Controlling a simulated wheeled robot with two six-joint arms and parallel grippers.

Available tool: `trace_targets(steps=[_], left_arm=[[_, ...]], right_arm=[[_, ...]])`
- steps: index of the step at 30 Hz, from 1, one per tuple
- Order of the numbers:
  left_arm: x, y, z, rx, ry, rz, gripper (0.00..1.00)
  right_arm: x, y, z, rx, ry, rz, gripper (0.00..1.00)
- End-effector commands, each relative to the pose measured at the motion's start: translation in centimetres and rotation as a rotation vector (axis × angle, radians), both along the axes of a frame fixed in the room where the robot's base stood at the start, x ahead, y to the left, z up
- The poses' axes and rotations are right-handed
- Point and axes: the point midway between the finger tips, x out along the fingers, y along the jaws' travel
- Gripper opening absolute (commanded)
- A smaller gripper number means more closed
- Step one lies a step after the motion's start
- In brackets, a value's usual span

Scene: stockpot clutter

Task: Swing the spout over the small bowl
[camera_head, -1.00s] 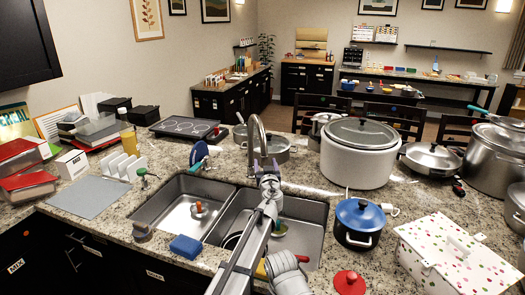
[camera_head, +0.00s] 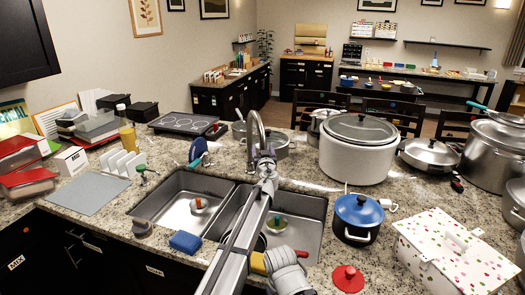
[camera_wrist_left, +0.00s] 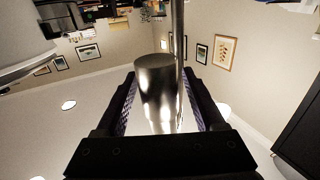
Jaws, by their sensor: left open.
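The chrome faucet (camera_head: 250,135) stands behind the double sink, its arched spout facing forward. My left gripper (camera_head: 263,158) is at the spout's hanging end. In the left wrist view, the spout's shiny round end (camera_wrist_left: 160,85) lies between the open fingers of my left gripper (camera_wrist_left: 160,95), with a visible gap on each side. A small bowl (camera_head: 198,206) with a red piece sits in the left basin. Another small round dish (camera_head: 276,226) with green and yellow on it sits in the right basin, right of my arm. My arm hides part of the right basin. My right gripper is out of view.
A blue-lidded pot (camera_head: 358,215) and a large white pot (camera_head: 355,150) stand right of the sink. A blue sponge (camera_head: 185,241) lies at the front edge. A red lid (camera_head: 347,278) is at front right. The divider (camera_head: 226,212) separates the basins.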

Motion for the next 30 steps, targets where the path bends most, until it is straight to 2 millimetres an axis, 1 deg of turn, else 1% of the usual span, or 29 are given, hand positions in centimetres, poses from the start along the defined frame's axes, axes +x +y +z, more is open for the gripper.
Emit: trace_targets(steps=[4,21,23,30], left_arm=[[-0.07,0.02,0.00,0.000,0.000,0.000,0.70],[-0.08,0.03,0.00,0.000,0.000,0.000,0.06],[-0.09,0.03,0.00,0.000,0.000,0.000,0.00],[-0.09,0.03,0.00,0.000,0.000,0.000,0.00]], right_arm=[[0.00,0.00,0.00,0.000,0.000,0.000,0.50],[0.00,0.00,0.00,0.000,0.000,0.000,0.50],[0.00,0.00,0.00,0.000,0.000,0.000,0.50],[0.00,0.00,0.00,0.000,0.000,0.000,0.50]])
